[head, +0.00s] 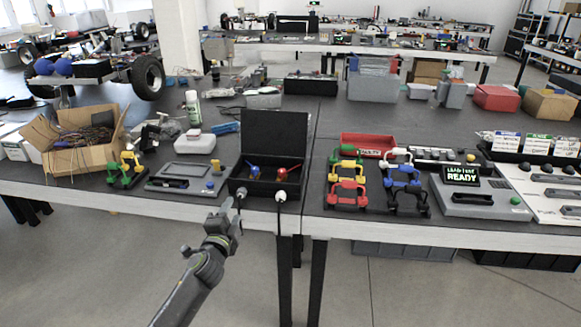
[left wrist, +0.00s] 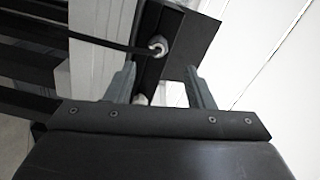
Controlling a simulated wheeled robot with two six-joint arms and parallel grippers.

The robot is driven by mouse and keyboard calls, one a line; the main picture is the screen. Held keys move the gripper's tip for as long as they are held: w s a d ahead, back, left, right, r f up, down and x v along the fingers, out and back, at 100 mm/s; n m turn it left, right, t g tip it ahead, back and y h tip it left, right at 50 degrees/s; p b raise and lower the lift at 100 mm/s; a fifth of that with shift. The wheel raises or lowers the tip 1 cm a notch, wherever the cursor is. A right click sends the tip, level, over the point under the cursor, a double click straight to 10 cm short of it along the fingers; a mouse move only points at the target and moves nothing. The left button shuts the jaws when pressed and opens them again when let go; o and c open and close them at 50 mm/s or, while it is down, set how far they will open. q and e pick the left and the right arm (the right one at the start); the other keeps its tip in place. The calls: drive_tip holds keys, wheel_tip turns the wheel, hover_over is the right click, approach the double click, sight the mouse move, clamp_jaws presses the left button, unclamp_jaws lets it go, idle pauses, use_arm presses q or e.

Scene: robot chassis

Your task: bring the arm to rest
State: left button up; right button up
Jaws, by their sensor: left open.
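My left arm comes in from the lower left of the head view. Its gripper (head: 229,207) is just in front of the table edge, below the left front of an open black box (head: 267,190). In the left wrist view the two fingers of my left gripper (left wrist: 163,88) stand apart with a gap between them, and I see nothing held. A round cable connector (left wrist: 157,44) and a black cable show beyond the fingers. My right gripper is not in view.
The table edge (head: 150,208) runs close to my left gripper. The box holds a blue and a red piece. A cable hangs from a connector (head: 280,196) on its front. Coloured handled parts (head: 347,194) stand to the right. The floor in front is clear.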

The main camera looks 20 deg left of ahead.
use_arm(q)
drive_tip(key=s+f+n+g+p, duration=0.1)
drive_tip(key=s+f+n+g, duration=0.15)
drive_tip(key=s+f, duration=0.55)
drive_tip(key=s+f+n+g+p, duration=0.2)
drive_tip(key=s+f+g, duration=0.15)
drive_tip(key=f, duration=0.75)
drive_tip(key=s+f+n+g+p, duration=0.1)
drive_tip(key=s+f+n+g, duration=0.1)
drive_tip(key=s+f, duration=0.6)
drive_tip(key=s+d+f+n+g+h+p, duration=0.1)
drive_tip(key=s+f, duration=0.4)
drive_tip(key=s, duration=0.6)
drive_tip(key=s+d+f+n+g+h+p, duration=0.1)
drive_tip(key=s+d+f+n+g, duration=0.2)
drive_tip(key=s, duration=0.9)
drive_tip(key=s+d+f+n+g+p, duration=0.1)
drive_tip(key=s+d+f+n+g, duration=0.2)
drive_tip(key=s+f, duration=0.6)
drive_tip(key=s+d+g, duration=0.1)
drive_tip(key=s, duration=0.2)
drive_tip(key=shift+f+h, duration=0.2)
drive_tip(key=shift+h, duration=0.2)
drive_tip(key=shift+w, duration=0.1)
drive_tip(key=shift+d, duration=0.1)
